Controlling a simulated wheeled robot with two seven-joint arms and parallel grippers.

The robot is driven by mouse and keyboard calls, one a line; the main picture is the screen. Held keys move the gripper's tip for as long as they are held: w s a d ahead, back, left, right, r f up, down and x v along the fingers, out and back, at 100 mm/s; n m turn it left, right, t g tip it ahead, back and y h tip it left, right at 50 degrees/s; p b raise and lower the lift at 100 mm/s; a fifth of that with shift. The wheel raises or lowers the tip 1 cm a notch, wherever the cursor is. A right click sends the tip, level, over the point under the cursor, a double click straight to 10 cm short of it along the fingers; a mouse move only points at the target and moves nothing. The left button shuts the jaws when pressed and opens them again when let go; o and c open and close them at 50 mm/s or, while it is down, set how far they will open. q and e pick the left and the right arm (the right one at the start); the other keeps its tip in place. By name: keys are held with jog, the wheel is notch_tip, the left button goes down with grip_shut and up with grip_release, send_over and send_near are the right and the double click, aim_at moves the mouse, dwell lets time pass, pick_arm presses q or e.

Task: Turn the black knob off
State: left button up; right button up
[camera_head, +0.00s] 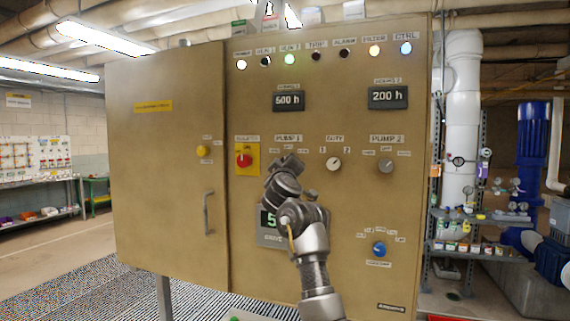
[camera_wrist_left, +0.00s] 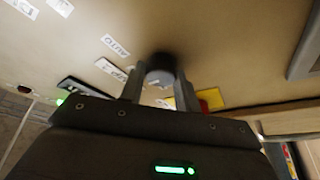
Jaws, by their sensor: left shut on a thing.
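The black knob (camera_wrist_left: 160,70) shows in the left wrist view as a short dark round knob on the tan panel, between my two fingers. My left gripper (camera_head: 285,164) is shut on it, one finger on each side. In the head view the gripper is at the panel just below the PUMP 1 label (camera_head: 288,138) and hides the knob. Labels beside the knob show in the wrist view, one reading AUTO (camera_wrist_left: 115,46); the knob's pointer direction cannot be made out. My right gripper is not in view.
The tan control cabinet (camera_head: 330,210) also carries a red knob on a yellow plate (camera_head: 244,160), a white DUTY knob (camera_head: 333,164), a grey PUMP 2 knob (camera_head: 386,166) and a blue knob (camera_head: 379,249). A display (camera_head: 268,219) sits behind my arm. The cabinet door has a handle (camera_head: 208,213).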

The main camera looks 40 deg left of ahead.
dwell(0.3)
pick_arm(q)
jog(key=o, duration=1)
jog(key=shift+f, duration=0.1)
jog(key=b+v, duration=0.2)
jog(key=v, duration=0.8)
jog(key=shift+s+d+b, duration=0.25)
jog(key=shift+s+b, duration=0.05)
